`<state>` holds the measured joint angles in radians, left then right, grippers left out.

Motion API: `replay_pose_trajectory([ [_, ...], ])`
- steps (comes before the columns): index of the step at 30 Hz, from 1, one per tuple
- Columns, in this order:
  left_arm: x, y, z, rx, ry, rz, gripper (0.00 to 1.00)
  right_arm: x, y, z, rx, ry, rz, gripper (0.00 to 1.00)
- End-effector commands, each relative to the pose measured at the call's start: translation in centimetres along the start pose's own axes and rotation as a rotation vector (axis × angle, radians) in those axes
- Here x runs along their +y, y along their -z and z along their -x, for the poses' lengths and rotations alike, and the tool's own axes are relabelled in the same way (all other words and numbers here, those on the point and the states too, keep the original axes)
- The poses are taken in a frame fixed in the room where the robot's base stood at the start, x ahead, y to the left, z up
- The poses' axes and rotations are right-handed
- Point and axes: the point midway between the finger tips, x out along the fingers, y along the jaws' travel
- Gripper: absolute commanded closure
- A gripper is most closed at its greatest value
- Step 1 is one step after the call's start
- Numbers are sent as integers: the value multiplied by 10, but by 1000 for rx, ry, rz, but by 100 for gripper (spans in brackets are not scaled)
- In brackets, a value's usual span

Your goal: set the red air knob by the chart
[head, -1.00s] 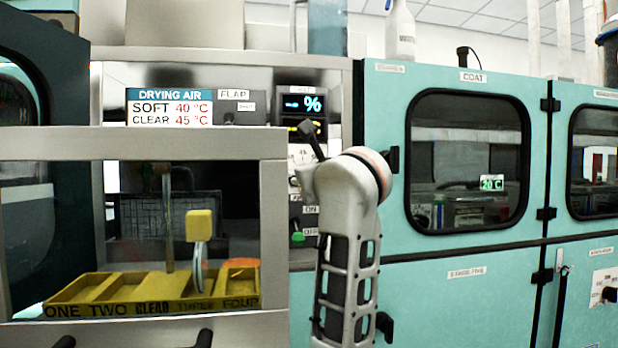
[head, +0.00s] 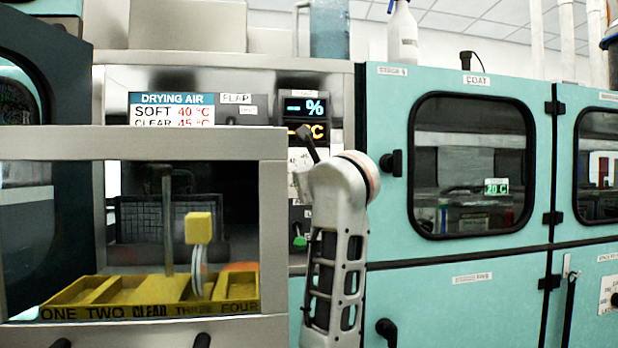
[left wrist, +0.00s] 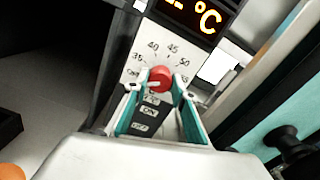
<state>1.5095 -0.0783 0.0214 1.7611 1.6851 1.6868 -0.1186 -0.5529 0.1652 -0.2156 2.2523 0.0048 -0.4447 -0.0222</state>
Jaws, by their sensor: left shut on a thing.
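The red air knob (left wrist: 161,77) sits on a white dial in the left wrist view, with marks from 35 to 55 around it. A pale pointer line on it seems to point left, towards the low end. My left gripper (left wrist: 157,91) is shut on the knob, one teal-edged finger on each side. In the head view my left arm rises in front of the panel and hides the knob; the fingertips cannot be made out. The chart (head: 171,110) reads DRYING AIR, SOFT 40 °C, CLEAR 45 °C. My right gripper is not in view.
An orange °C display (left wrist: 195,13) is above the dial, and ON and OFF labels are below it. A yellow tray (head: 150,311) with labelled compartments stands at lower left, under a yellow block (head: 199,228). Teal cabinets (head: 462,262) with protruding handles fill the right.

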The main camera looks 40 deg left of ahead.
Motion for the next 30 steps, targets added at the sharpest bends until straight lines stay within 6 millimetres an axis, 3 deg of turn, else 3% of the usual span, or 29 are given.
replay_pose_trajectory([
  [5,0,-10,3,-3,1,-80,96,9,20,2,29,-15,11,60],
  [7,1,-12,3,-3,1,-135,96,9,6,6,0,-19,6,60],
  [15,0,-8,2,-2,0,-323,96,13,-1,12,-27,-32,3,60],
  [28,0,2,0,2,0,-368,96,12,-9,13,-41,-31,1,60],
  [29,0,2,0,2,0,-368,70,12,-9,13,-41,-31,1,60],
  [30,0,2,0,2,0,-368,59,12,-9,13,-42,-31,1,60],
])
